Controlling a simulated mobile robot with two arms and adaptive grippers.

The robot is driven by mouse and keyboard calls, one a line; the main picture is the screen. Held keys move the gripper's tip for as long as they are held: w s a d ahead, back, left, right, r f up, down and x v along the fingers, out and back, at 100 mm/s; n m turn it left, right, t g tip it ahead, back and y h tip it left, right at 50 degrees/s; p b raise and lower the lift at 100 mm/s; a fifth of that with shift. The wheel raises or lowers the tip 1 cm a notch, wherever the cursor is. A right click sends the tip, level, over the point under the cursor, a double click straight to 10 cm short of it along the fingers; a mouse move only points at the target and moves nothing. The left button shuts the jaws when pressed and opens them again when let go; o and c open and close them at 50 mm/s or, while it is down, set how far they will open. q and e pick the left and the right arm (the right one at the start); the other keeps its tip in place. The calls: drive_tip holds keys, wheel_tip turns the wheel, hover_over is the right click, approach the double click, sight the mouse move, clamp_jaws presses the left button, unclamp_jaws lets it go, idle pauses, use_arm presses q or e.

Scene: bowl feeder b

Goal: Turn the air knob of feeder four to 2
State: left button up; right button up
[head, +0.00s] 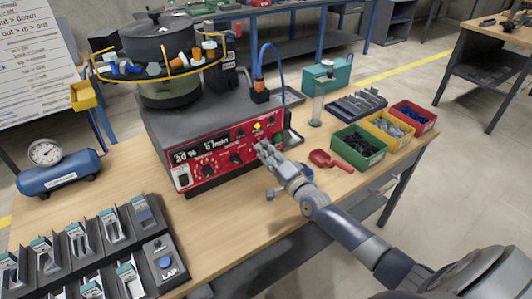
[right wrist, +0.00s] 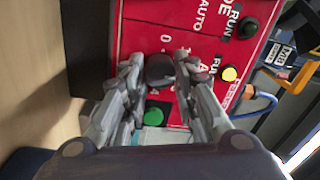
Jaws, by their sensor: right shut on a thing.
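The feeder (head: 158,116) stands on the wooden table, with a red control panel (head: 213,158) on its front. My right gripper (head: 264,150) is at the right end of this panel and hides part of it. In the right wrist view its two fingers (right wrist: 162,72) are shut on a dark round knob (right wrist: 160,69), one on each side. A "0" and a "4" are printed on the red panel around this knob. The knob's pointer cannot be made out, and its name label is partly covered. My left gripper is not in view.
Near the gripped knob are a green button (right wrist: 154,116), a yellow button (right wrist: 229,74) and a black RUN/AUTO knob (right wrist: 247,28). A red scoop (head: 330,160) and a green bin (head: 357,147) lie to the right. The table's front middle is clear.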

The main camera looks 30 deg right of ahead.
drive_tip(key=o, duration=1)
drive_tip(key=shift+o, duration=0.2)
drive_tip(key=shift+s, duration=0.1)
drive_tip(key=s, duration=1.1)
drive_tip(key=shift+s+d+f, duration=0.3)
drive_tip(key=shift+s+d, duration=0.1)
drive_tip(key=shift+d, duration=0.05)
